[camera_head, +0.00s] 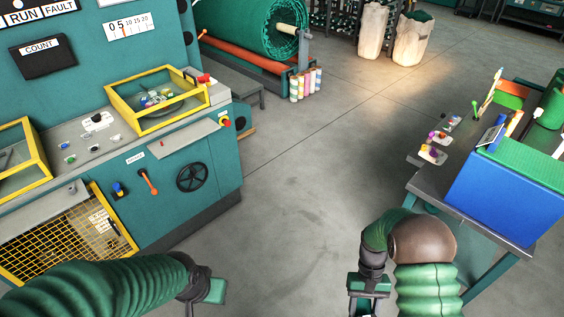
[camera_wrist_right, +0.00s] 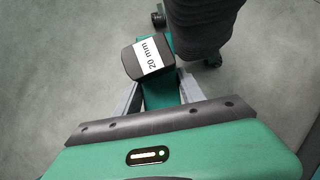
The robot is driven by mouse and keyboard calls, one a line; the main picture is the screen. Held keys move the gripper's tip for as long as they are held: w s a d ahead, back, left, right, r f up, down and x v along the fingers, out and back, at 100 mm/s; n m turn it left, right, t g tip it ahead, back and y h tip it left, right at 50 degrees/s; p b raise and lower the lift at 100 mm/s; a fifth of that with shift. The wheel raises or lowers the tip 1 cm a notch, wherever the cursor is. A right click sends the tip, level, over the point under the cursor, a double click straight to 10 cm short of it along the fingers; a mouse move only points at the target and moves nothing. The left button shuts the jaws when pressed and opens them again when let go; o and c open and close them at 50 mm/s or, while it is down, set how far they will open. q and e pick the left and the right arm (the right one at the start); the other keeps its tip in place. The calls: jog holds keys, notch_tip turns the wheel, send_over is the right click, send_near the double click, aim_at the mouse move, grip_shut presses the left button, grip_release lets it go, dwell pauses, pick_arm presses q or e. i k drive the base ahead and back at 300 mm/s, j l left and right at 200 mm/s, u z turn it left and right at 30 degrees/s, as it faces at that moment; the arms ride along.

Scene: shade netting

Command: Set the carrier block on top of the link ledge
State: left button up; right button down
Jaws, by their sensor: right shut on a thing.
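A dark block with a white "20 mm" label (camera_wrist_right: 147,57) shows in the right wrist view, at the tips of my right gripper (camera_wrist_right: 160,92). I take it as the carrier block. The grey fingers are shut on it, with a green part between them. In the head view my right gripper (camera_head: 368,288) is low, right of centre, over the floor. Two grey ledges, an upper ledge (camera_head: 172,138) and a lower ledge (camera_head: 42,207), stick out from the teal machine. Their labels are too small to read, so I cannot tell which is the link ledge. My left gripper (camera_head: 212,291) is at the bottom; its fingertips are unclear.
The teal machine (camera_head: 165,195) fills the left, with yellow-framed openings, a handwheel (camera_head: 192,177) and an orange lever (camera_head: 148,182). A dark table (camera_head: 470,220) with a blue bin (camera_head: 505,195) stands right. The floor between is clear. A green netting roll (camera_head: 255,25) is behind.

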aim_at(190, 132)
jog(key=i+l+u, duration=0.1)
jog(key=i+u, duration=0.35)
jog(key=i+l+u, duration=1.35)
jog(key=l+u, duration=0.25)
jog(key=i+l+u, duration=0.1)
jog(key=l+u, duration=0.25)
jog(key=i+l+u, duration=0.1)
jog(key=l+u, duration=0.3)
jog(key=l, duration=0.15)
jog(key=l+u, duration=0.35)
jog(key=l, duration=0.15)
